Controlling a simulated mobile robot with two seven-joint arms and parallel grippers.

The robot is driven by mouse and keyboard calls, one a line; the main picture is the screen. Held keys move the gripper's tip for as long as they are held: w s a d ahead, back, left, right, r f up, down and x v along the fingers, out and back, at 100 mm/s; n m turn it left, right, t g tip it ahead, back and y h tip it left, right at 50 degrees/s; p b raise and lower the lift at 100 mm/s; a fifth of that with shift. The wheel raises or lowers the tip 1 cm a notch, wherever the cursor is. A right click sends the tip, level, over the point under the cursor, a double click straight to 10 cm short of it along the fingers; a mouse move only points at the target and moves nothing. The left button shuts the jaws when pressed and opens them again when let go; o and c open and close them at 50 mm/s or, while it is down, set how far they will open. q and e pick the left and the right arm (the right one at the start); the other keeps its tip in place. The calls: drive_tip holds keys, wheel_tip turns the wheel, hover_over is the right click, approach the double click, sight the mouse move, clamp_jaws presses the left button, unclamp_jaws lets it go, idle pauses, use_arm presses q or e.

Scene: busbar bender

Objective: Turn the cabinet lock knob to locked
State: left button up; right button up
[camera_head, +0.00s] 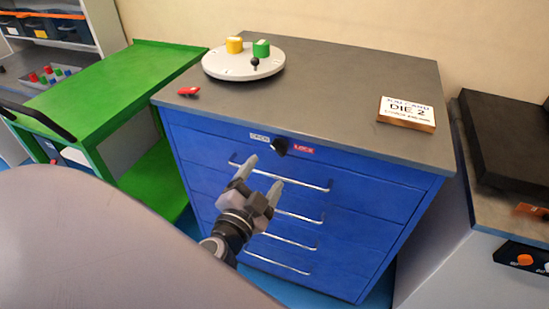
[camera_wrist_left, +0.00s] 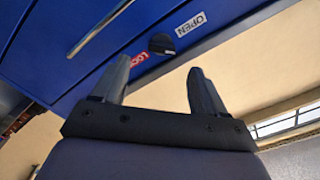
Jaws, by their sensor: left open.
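The black cabinet lock knob (camera_head: 279,147) sits at the top of the blue cabinet's front (camera_head: 365,197). A white OPEN label (camera_head: 259,137) is to its left and a red LOCKED label (camera_head: 303,149) to its right. The knob also shows in the left wrist view (camera_wrist_left: 160,44), between the two labels; its pointing direction is hard to tell. My left gripper (camera_head: 264,173) is open and empty, in front of the cabinet and slightly below the knob in the head view. In the left wrist view its two fingers (camera_wrist_left: 158,76) are spread, apart from the knob. My right gripper is not in view.
Several horizontal drawer handles (camera_head: 300,178) stick out below the knob. On the cabinet's grey top are a round turntable (camera_head: 222,68), a red piece (camera_head: 188,91) and a DIE 2 sign (camera_head: 406,113). A green cart (camera_head: 105,85) stands at left, a grey bench (camera_head: 495,205) at right.

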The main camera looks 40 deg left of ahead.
sight(277, 152)
use_arm(q)
drive_tip(key=x, duration=0.1)
drive_tip(key=p+x, duration=0.1)
drive_tip(key=x, duration=0.3)
drive_tip(key=shift+w+a+r+p, duration=0.1)
drive_tip(key=shift+w+r+p, duration=0.1)
drive_tip(key=shift+r+p, duration=0.15)
drive_tip(key=shift+x, duration=0.9)
drive_tip(key=shift+f, duration=0.15)
drive_tip(key=c, duration=1.1)
